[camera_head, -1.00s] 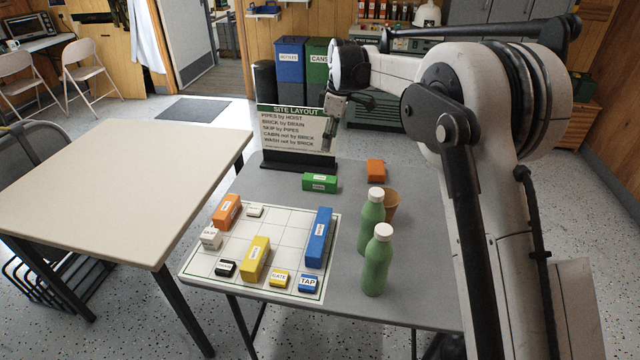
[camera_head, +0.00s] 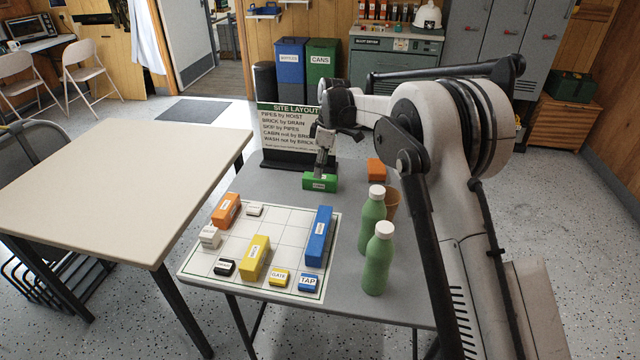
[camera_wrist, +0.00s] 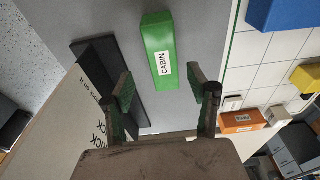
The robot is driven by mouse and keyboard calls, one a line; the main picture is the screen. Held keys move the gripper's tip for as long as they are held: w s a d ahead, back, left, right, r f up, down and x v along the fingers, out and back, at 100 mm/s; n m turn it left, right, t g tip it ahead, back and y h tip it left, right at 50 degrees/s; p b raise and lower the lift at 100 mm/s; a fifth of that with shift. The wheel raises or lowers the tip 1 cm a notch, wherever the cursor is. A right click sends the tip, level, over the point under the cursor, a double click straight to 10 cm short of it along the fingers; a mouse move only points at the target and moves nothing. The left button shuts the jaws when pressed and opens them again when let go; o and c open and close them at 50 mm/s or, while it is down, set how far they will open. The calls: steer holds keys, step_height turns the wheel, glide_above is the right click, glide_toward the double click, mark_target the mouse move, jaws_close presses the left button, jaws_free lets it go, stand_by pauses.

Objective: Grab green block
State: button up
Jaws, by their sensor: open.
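The green block (camera_head: 321,182), labelled CABIN, lies on the grey table behind the white grid sheet, in front of the sign. In the wrist view the green block (camera_wrist: 158,50) lies ahead of my gripper's fingertips, roughly between their lines. My gripper (camera_head: 319,174) is just above the block in the head view, pointing down. In the wrist view my gripper (camera_wrist: 163,88) has its two fingers spread apart with nothing between them. Whether a finger touches the block cannot be told.
The SITE LAYOUT sign (camera_head: 291,135) stands close behind the block. An orange block (camera_head: 376,169), a brown cup (camera_head: 392,203) and two green bottles (camera_head: 378,258) stand to the right. The grid sheet (camera_head: 285,220) holds several blocks, including a long blue one (camera_head: 319,236).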

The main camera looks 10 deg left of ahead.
mark_target(320, 182)
steer(key=f, duration=0.3)
steer(key=f+b, duration=0.1)
steer(key=f, duration=0.1)
steer(key=shift+s+a, duration=0.1)
steer(key=shift+s, duration=0.2)
steer(key=shift+r, duration=0.1)
steer(key=c, duration=1.3)
